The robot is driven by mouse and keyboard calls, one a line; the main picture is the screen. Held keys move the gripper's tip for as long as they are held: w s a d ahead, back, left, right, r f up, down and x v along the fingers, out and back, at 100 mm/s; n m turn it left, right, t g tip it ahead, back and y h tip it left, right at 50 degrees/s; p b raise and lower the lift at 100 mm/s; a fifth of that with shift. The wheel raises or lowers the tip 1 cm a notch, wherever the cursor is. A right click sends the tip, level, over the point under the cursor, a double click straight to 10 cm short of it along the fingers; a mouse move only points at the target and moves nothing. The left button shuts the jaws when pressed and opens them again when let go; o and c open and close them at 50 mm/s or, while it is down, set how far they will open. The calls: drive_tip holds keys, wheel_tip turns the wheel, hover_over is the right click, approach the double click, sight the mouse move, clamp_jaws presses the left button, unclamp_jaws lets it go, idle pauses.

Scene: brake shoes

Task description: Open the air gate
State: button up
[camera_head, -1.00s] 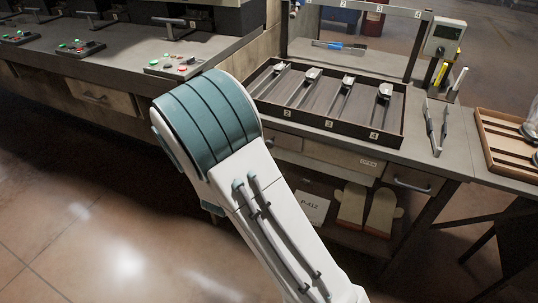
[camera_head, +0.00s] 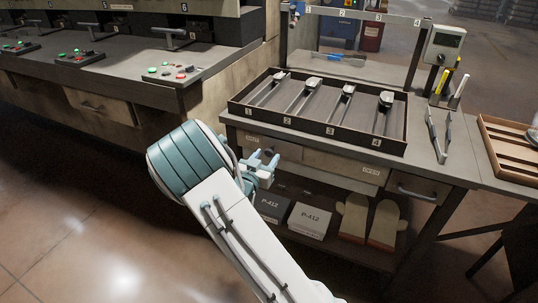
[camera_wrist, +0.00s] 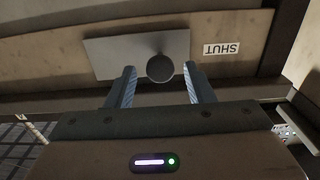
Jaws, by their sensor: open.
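The air gate shows in the wrist view as a grey metal plate (camera_wrist: 112,56) with a round dark knob (camera_wrist: 160,68), set in a tan panel. A white label reading SHUT (camera_wrist: 221,48) is beside the plate. My gripper (camera_wrist: 160,76) is open, with one finger on each side of the knob and a visible gap on both sides. How deep the knob sits between the fingers I cannot tell. In the head view my gripper (camera_head: 265,160) is at the bench's front panel, hiding the knob. An OPEN label (camera_head: 371,170) is farther right on that panel.
A tray (camera_head: 232,112) with several numbered slots holding metal tools stands on the bench above. Below, a shelf holds P-412 boxes (camera_head: 309,221) and tan mitts (camera_head: 384,223). A drawer handle (camera_head: 416,193) sticks out at right. Open floor lies at left.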

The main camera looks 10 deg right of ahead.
sight(280, 152)
drive_tip(key=shift+x, duration=1.45)
clamp_jaws()
